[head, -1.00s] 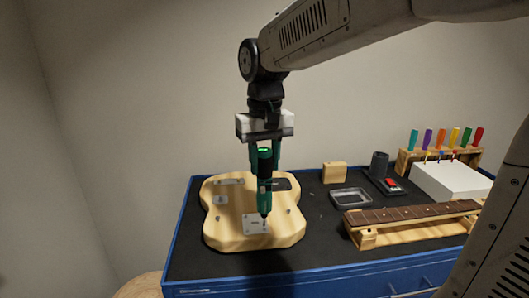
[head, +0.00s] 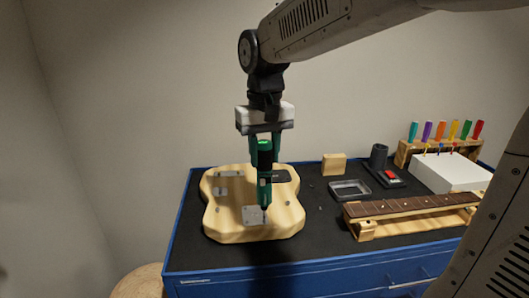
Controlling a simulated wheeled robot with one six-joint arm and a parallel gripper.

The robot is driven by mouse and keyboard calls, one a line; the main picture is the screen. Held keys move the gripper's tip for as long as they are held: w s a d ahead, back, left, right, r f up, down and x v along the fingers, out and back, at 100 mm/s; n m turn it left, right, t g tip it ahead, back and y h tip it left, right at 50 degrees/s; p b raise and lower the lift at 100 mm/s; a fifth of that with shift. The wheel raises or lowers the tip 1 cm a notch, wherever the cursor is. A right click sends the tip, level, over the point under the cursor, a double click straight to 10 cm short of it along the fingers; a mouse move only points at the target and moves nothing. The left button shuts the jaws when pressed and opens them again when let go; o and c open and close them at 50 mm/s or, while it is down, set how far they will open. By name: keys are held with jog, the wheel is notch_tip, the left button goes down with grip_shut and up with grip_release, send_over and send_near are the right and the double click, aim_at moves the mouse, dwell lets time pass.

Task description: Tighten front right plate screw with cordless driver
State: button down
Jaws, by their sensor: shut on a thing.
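The guitar body (head: 225,230) is pale wood and lies flat on the dark mat at the left of the workbench. A grey metal plate (head: 249,214) lies near its front edge. My gripper (head: 264,155) is shut on the green and black cordless driver (head: 265,178) and holds it upright, tip down. A green light shows on top of the driver. Its tip is at or just above the right part of the plate. The screw under the tip is too small and hidden to make out, so I cannot tell whether they touch.
A fretted neck (head: 410,207) rests on a wooden cradle at the right. A grey tray (head: 349,190), a wooden block (head: 334,164), a dark holder (head: 379,157), a white box (head: 447,176) and a rack of coloured screwdrivers (head: 440,143) stand behind. Small loose bits lie beside the guitar body.

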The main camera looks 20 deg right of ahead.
jog(key=shift+f, duration=0.5)
dwell(1.3)
jog(key=shift+r, duration=0.45)
